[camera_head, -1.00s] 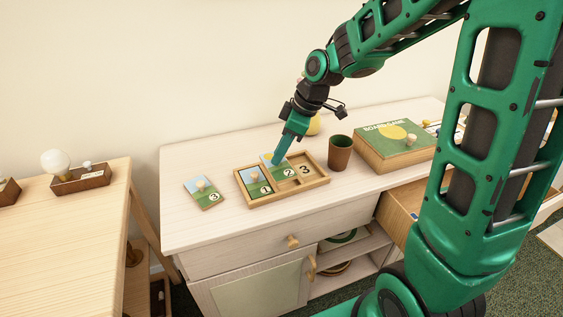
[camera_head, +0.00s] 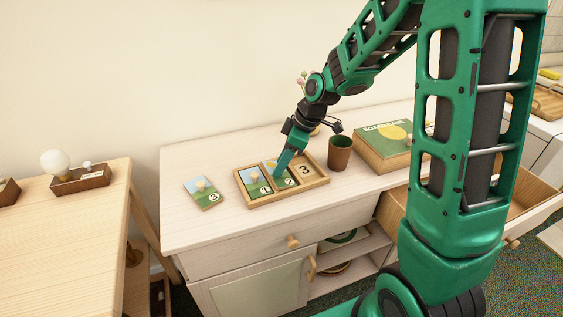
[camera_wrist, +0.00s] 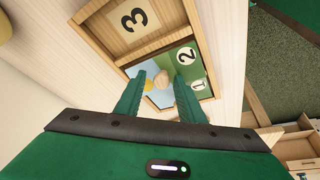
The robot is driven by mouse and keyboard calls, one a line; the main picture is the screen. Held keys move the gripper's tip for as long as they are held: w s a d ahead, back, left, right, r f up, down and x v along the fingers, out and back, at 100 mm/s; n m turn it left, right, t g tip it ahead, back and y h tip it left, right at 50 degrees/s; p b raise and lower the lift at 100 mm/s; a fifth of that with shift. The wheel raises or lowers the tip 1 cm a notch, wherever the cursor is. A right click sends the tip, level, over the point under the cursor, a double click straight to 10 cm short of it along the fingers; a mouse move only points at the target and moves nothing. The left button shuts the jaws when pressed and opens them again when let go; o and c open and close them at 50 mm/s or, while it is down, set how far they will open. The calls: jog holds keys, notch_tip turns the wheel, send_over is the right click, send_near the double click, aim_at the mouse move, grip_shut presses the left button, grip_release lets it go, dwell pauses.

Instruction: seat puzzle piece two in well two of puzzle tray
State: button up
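The puzzle tray (camera_head: 262,201) lies on the pale cabinet top. Piece two (camera_head: 287,182), with a green-and-blue picture and a small knob, lies in the middle well and looks flat and level there. It also shows in the wrist view (camera_wrist: 187,69). My gripper (camera_head: 278,173) is low over piece two, fingers pointing down. In the wrist view the fingertips (camera_wrist: 160,76) stand apart on either side of the knob, with gaps showing. Piece one (camera_head: 255,187) sits in the left well. The right well (camera_head: 308,173), marked 3, is empty. The fingers partly hide piece two.
Piece three (camera_head: 203,193) lies on the cabinet left of the tray. A brown cup (camera_head: 339,153) stands close to the tray's right, with a board game box (camera_head: 385,148) beyond. A drawer (camera_head: 525,201) is open at the right. The cabinet's front left is clear.

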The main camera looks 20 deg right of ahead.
jog(key=shift+r, duration=0.1)
jog(key=v, duration=1.2)
jog(key=s+d+m+g+h, duration=0.1)
jog(key=s+d+m, duration=0.3)
jog(key=s, duration=0.5)
jog(key=s+d+f+m+h, duration=0.1)
jog(key=s+d+m, duration=0.3)
jog(key=s+m, duration=0.4)
jog(key=s+d+f+m+g+h, duration=0.1)
jog(key=s+d+m, duration=0.4)
jog(key=s, duration=0.6)
jog(key=shift+s+f+m+g+h, duration=0.3)
jog(key=shift+s+m, duration=0.1)
jog(key=shift+m, duration=0.1)
